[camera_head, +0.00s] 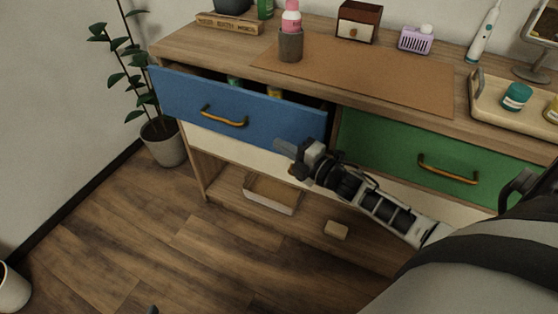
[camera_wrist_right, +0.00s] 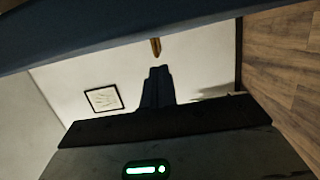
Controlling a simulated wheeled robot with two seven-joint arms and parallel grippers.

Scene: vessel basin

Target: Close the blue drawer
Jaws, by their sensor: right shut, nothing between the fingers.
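The blue drawer (camera_head: 240,113) stands partly pulled out at the left of the wooden cabinet, with a gap behind its front and a few items inside. A curved gold handle (camera_head: 224,117) is on its front. My right gripper (camera_head: 284,147) is shut and empty, low by the right part of the drawer front; I cannot tell if it touches. In the right wrist view, the shut fingers (camera_wrist_right: 158,73) point at a pale surface below a dark blue band (camera_wrist_right: 110,45). My left gripper does not show clearly.
A closed green drawer (camera_head: 440,150) is to the right. A pink bottle in a cup (camera_head: 290,45), a small wooden box (camera_head: 358,22) and a tray (camera_head: 478,98) stand on top. An open box (camera_head: 270,205) is on the lower shelf. A potted plant (camera_head: 162,145) stands left.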

